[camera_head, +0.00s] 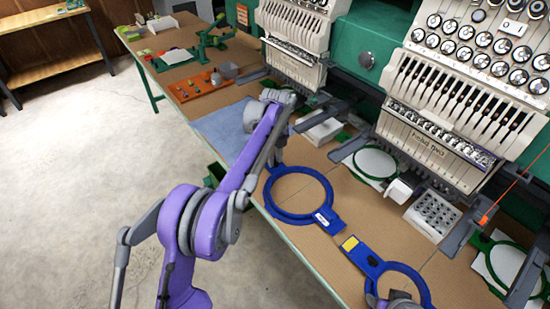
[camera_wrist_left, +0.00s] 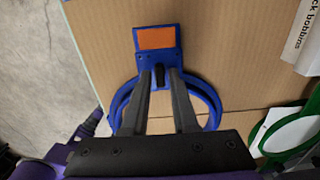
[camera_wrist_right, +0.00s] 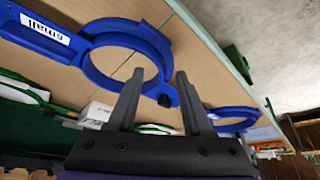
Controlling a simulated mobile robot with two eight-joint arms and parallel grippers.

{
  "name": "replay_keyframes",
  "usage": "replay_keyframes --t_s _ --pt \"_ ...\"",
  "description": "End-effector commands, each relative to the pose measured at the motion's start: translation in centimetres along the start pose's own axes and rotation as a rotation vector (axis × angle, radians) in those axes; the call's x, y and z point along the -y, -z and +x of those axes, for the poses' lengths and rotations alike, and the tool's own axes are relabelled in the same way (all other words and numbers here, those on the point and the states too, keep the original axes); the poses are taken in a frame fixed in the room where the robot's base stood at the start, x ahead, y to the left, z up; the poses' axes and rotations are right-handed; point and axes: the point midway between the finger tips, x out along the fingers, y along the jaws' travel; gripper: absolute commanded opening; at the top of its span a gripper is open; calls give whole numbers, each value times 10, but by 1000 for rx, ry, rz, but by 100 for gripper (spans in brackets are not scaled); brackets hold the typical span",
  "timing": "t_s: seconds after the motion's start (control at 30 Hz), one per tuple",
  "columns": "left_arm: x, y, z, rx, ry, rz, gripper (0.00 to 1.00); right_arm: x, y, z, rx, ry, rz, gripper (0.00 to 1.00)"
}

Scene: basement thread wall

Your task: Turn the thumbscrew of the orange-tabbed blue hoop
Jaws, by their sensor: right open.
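The orange-tabbed blue hoop (camera_wrist_left: 215,100) lies flat on the brown table; its orange tab (camera_wrist_left: 156,38) points up in the left wrist view. Its black thumbscrew (camera_wrist_left: 160,75) stands below the tab, between the fingertips of my left gripper (camera_wrist_left: 161,72). The fingers look apart, with a small gap on each side of the screw. In the head view my left arm hides the orange tab; the blue ring under its gripper (camera_head: 278,160) appears to be this hoop (camera_head: 328,223).
A yellow-tabbed blue hoop (camera_head: 410,268) lies at the table's near end. Green hoops (camera_head: 374,163) lie on the machine side. A blue-grey cloth (camera_head: 220,128) lies left of my arm.

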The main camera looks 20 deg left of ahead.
Motion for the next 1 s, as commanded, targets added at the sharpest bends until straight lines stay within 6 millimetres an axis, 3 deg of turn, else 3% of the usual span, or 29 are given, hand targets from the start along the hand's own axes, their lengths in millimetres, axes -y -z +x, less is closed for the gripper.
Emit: replay_keyframes --t_s 0.03,0.13,0.67,1.0 --pt "0 0 0 0 0 0 16 0 0 0 0 0 0 50" --pt "0 0 0 0 0 0 0 0 0 0 0 0 0 50" --pt "0 0 0 0 0 -42 0 0 1 -1 0 0 0 50" --pt "0 0 -1 0 0 -271 0 0 4 -4 -2 0 0 50"
